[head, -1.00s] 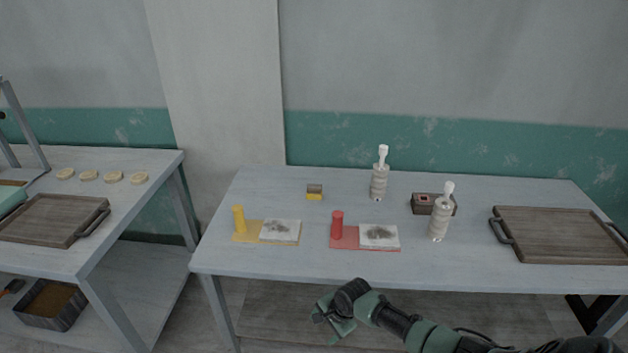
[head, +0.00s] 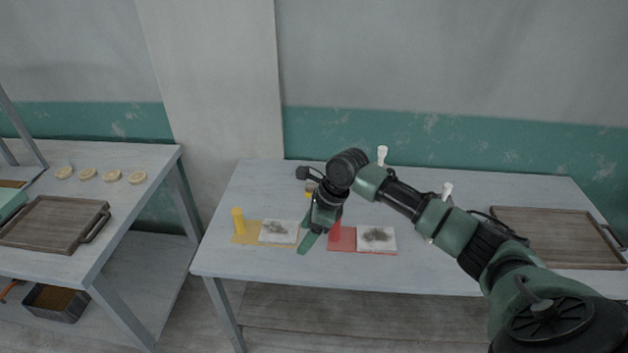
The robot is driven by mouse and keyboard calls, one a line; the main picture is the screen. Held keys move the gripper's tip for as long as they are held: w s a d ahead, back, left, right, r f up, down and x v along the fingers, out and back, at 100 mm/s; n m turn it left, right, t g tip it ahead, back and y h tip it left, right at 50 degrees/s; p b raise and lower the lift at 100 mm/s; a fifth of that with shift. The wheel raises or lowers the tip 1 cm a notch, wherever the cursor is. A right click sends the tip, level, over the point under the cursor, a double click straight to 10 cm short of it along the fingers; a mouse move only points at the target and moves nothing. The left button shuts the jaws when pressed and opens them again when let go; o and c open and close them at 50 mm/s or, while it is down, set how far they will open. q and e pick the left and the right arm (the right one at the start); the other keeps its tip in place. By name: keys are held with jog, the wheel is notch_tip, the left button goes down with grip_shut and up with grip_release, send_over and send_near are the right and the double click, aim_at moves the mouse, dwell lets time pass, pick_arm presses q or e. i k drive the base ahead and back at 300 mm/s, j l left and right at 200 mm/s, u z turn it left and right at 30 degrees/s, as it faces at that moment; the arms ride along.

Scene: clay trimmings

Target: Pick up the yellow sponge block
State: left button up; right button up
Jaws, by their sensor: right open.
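The yellow sponge block (head: 308,192) is a small block with a darker top, lying toward the back of the table left of centre. It is mostly hidden behind my right gripper and wrist, with only a bit of yellow showing. My right gripper (head: 309,238) is open and empty above the table, pointing down. In the picture its fingers hang in front of and below the block, between the yellow and red mats. I cannot tell its height above the table. My left gripper is not in view.
A yellow cylinder (head: 238,221) and a white tile (head: 278,232) are on a yellow mat (head: 246,239). A red mat (head: 341,244) holds a partly hidden red cylinder (head: 335,230) and another tile (head: 377,239). A wooden tray (head: 556,238) lies right. The table's back left is clear.

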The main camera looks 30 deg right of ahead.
aim_at(310, 187)
jog(key=i+l, duration=1)
jog(key=l, duration=0.15)
